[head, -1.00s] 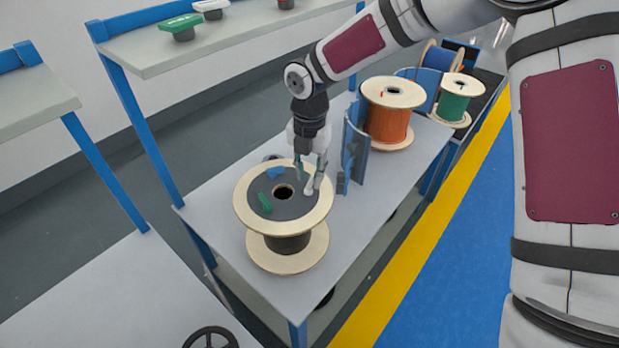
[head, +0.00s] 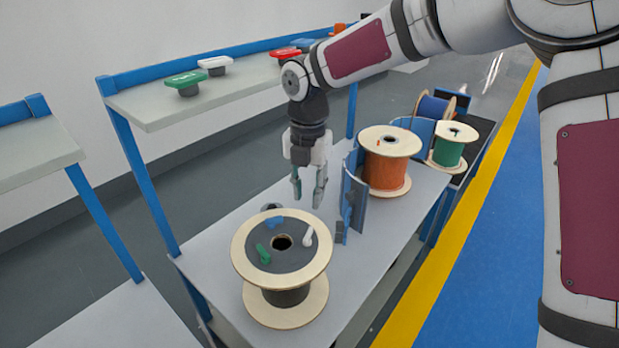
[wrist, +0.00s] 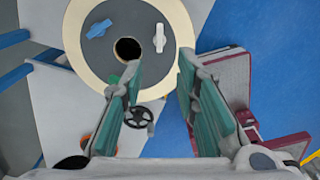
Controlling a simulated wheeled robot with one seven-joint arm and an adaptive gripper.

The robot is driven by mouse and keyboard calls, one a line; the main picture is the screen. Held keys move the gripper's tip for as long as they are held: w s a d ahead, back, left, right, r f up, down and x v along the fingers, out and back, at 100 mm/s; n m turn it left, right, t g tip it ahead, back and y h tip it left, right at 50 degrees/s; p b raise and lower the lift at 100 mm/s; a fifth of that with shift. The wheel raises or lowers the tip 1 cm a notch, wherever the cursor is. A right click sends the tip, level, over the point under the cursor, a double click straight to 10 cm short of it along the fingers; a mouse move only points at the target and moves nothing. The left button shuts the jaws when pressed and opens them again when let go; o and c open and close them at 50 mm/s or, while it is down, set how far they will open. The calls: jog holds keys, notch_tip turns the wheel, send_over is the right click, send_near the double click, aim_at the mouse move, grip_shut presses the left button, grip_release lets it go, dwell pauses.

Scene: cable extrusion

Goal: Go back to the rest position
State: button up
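My gripper (head: 309,196) hangs above the table, behind and above the near cable spool (head: 240,255). Its fingers are apart with nothing between them. In the wrist view the two green-padded fingers (wrist: 160,105) also stand open and empty. The spool stands upright with a dark top disc and a centre hole. A white peg-like piece (head: 308,236), a blue piece (head: 275,223) and a green piece (head: 263,254) sit on the disc.
A curved blue-grey panel (head: 354,205) stands right of my gripper. Orange (head: 388,172), green (head: 448,155) and blue (head: 432,108) spools stand farther back. A shelf (head: 150,108) with green, white and red pieces runs behind. Grey table (head: 225,290) is bare at the front left.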

jog(key=s+d+r+m+t+h+p, duration=0.2)
jog(key=s+d+r+m, duration=1.2)
jog(key=d+m, duration=0.15)
jog(key=s+d+r+m+t+y, duration=0.1)
jog(key=s+d+m, duration=0.2)
jog(key=s+m, duration=0.5)
jog(key=s+d+r+m+t+y+p, duration=0.1)
jog(key=s+d+m, duration=0.2)
jog(key=s+m, duration=0.5)
jog(key=shift+s+m+p, duration=0.3)
jog(key=shift+m, duration=0.15)
jog(key=shift+d, duration=0.1)
